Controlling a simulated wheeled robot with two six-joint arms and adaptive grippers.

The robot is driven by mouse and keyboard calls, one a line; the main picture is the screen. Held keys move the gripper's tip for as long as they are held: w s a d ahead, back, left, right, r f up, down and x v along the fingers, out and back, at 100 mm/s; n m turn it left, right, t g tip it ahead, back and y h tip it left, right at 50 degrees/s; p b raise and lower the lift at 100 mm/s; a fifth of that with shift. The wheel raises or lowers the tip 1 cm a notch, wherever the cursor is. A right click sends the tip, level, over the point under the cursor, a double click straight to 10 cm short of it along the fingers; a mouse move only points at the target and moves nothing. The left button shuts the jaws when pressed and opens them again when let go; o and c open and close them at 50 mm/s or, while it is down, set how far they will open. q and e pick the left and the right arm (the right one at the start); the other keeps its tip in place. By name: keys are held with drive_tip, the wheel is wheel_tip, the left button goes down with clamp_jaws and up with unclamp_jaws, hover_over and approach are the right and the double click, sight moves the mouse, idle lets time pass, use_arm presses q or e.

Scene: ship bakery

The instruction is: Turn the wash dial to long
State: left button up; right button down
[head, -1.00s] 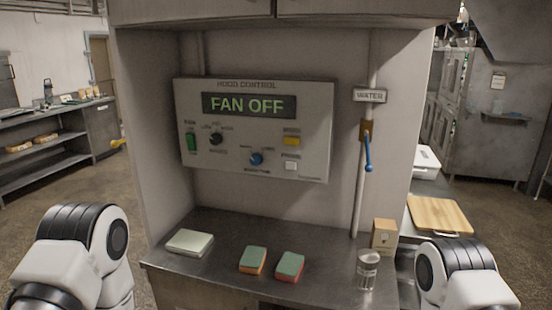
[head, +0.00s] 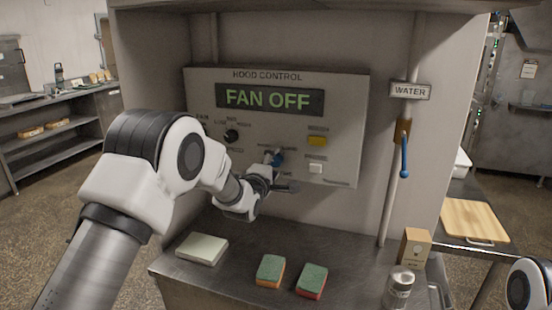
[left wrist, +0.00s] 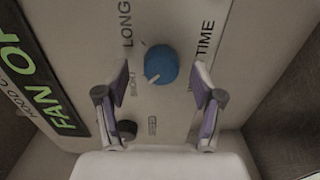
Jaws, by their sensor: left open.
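The wash dial (head: 278,158) is a blue knob low on the hood control panel (head: 345,130), partly hidden by my left gripper in the head view. In the left wrist view the dial (left wrist: 163,62) shows whole, with its white pointer mark towards the SHORT label (left wrist: 133,86). The LONG label (left wrist: 126,23) lies at the upper left of the dial there. My left gripper (head: 279,172) is open in front of the panel. In the left wrist view its two fingers stand apart on either side of the dial, with gaps. My right gripper is out of view.
The panel's display (head: 270,99) reads FAN OFF. A black knob (head: 231,136), a yellow button (head: 317,141) and a white button (head: 316,168) surround the dial. Two sponges (head: 270,270) (head: 312,281) and a pale block (head: 202,249) lie on the counter below. A blue water lever (head: 404,158) hangs right.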

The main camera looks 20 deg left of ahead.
use_arm(q)
drive_tip(key=shift+w+f, duration=0.2)
drive_tip(key=shift+w, duration=0.55)
drive_tip(key=shift+s+r, duration=0.1)
drive_tip(key=shift+s, duration=0.1)
drive_tip(key=c, duration=1.1)
drive_tip(key=shift+c, duration=0.2)
